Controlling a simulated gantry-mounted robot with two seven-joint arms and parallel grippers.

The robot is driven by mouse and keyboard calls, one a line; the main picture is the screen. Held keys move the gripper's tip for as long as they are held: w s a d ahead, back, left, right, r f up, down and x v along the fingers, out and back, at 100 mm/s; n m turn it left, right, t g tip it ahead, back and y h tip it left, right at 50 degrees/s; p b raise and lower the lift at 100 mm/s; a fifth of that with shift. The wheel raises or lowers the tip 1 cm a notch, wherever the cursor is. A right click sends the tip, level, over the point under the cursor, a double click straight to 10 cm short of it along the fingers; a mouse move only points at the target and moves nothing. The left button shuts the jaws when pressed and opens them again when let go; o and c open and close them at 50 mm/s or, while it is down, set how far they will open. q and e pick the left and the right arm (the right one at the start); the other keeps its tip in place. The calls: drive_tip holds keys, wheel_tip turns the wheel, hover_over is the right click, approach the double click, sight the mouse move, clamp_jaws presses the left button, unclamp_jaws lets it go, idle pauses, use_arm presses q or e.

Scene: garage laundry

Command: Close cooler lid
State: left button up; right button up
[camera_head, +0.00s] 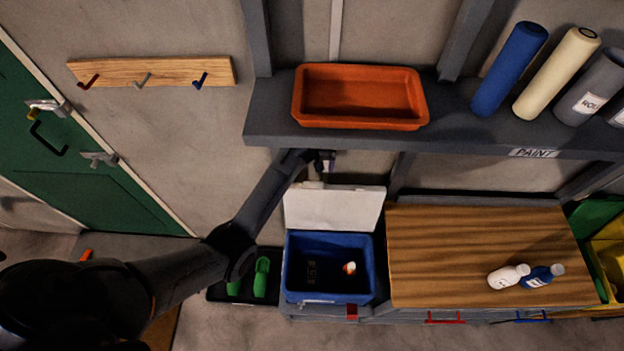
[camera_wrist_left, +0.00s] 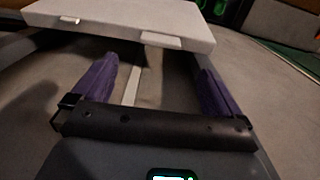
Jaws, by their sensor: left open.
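The cooler (camera_head: 330,298) is a blue box with its white lid (camera_head: 335,208) standing open at the back. A small white-and-orange item (camera_head: 349,268) and some dark shapes lie inside the cooler. My left gripper (camera_head: 317,168) is at the lid's upper edge, toward its left side, partly dark in the head view. In the left wrist view, the purple fingers of the left gripper (camera_wrist_left: 158,66) are spread with nothing between them. The white lid (camera_wrist_left: 120,18) crosses the top of that view just beyond the fingertips; I cannot tell whether they touch. My right gripper is not in view.
A grey shelf (camera_head: 262,120) with an orange tray (camera_head: 360,125) hangs above the lid. A wooden-topped cabinet (camera_head: 440,250) with two bottles stands right of the cooler. A dark tray with green shoes (camera_head: 261,278) lies left, under my left arm.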

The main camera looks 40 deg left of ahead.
sight(313, 183)
use_arm(q)
wheel_tip(313, 183, down, 10)
drive_tip(key=shift+f+p, duration=0.1)
drive_tip(key=shift+p, duration=0.6)
